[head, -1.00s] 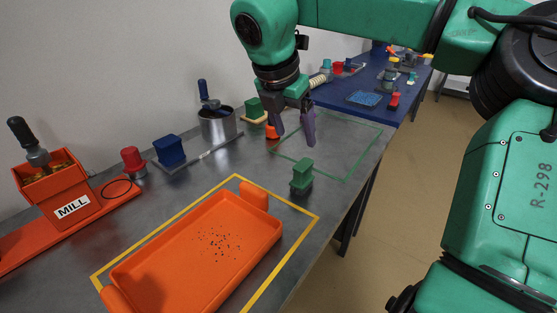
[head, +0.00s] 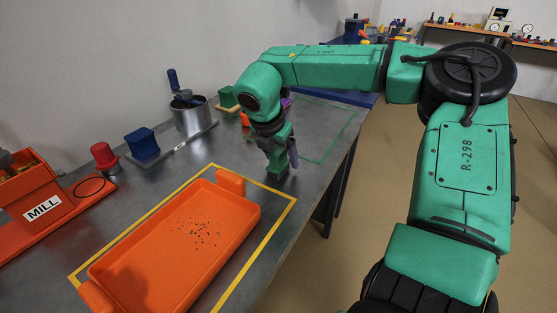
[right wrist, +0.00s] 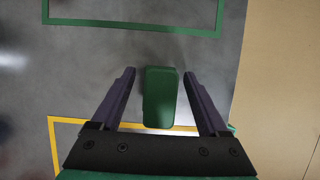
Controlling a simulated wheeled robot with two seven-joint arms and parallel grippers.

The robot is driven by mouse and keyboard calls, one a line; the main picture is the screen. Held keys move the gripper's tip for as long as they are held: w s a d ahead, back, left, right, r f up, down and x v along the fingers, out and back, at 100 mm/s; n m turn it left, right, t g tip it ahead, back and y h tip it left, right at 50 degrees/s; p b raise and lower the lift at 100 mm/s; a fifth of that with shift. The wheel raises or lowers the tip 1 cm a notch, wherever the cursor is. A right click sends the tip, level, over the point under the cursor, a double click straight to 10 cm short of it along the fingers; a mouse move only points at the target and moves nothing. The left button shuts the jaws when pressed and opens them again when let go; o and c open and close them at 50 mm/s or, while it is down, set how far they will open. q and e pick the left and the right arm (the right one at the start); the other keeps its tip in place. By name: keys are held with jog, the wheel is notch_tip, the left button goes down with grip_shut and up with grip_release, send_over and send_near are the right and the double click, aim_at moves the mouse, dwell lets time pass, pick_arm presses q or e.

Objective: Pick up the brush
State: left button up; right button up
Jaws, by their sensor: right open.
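A small green block-shaped piece, which I take for the brush, stands on the grey bench (head: 255,179) just beyond the tray. In the right wrist view the green brush (right wrist: 160,97) is upright between the two fingers, with a gap on each side. In the head view my right gripper (head: 279,160) is down around it and hides much of it. The right gripper (right wrist: 164,98) is open and holds nothing. My left gripper is not in view.
An orange tray (head: 128,246) with dark specks lies inside a yellow outline (head: 290,204).

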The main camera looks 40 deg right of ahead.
grip_shut()
notch_tip(320, 180, up, 10)
jog(key=shift+r+p, duration=0.1)
jog(key=shift+p, duration=0.2)
jog(key=c, duration=0.8)
grip_release()
grip_shut()
